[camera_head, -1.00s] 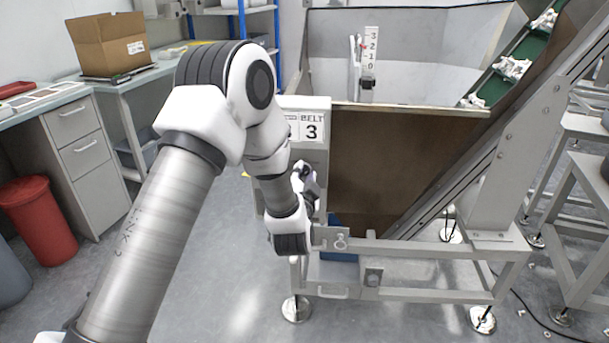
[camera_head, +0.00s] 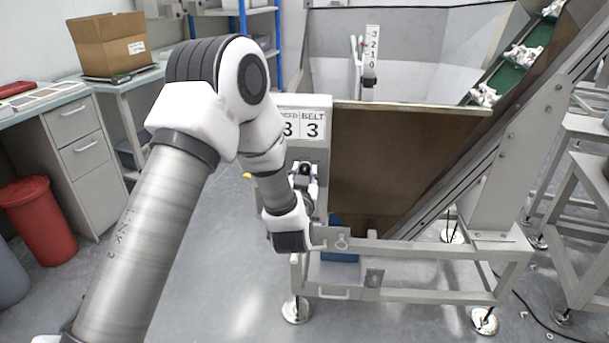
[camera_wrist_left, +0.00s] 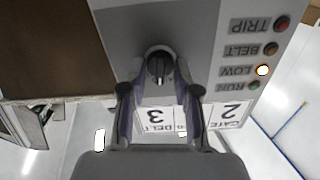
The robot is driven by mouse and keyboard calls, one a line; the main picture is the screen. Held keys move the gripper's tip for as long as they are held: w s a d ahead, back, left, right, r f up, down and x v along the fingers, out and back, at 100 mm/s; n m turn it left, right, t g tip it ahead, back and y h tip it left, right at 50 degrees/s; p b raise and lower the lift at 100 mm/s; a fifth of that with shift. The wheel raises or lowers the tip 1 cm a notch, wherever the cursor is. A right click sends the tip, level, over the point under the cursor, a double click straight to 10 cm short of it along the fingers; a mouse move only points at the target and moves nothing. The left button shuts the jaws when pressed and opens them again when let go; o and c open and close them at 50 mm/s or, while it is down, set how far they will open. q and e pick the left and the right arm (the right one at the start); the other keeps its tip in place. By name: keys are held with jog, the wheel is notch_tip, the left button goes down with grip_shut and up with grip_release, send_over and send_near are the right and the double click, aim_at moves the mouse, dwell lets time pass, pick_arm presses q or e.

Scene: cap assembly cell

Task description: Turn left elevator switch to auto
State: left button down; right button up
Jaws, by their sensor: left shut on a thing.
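The switch is a dark round knob (camera_wrist_left: 159,68) on the grey control panel (camera_wrist_left: 215,28), seen upside down in the left wrist view. A light pointer line on the knob runs roughly along the picture's vertical. My left gripper (camera_wrist_left: 159,90) has one finger on each side of the knob and is shut on it. In the head view my left gripper (camera_head: 304,176) is at the front of the control box (camera_head: 318,151), below its number labels. The knob is hard to make out there, and its position marks cannot be read. My right gripper is not in view.
Indicator lamps sit beside the knob; the LOW lamp (camera_wrist_left: 263,70) glows. A brown hopper panel (camera_head: 390,165) and the inclined green belt (camera_head: 508,78) with white parts stand right of the box. A steel frame (camera_head: 430,256) lies below. Floor (camera_head: 215,262) is open at left.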

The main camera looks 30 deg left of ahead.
pick_arm(q)
jog(key=shift+n, duration=0.6)
jog(key=c, duration=0.9)
grip_release()
jog(key=v, duration=1.2)
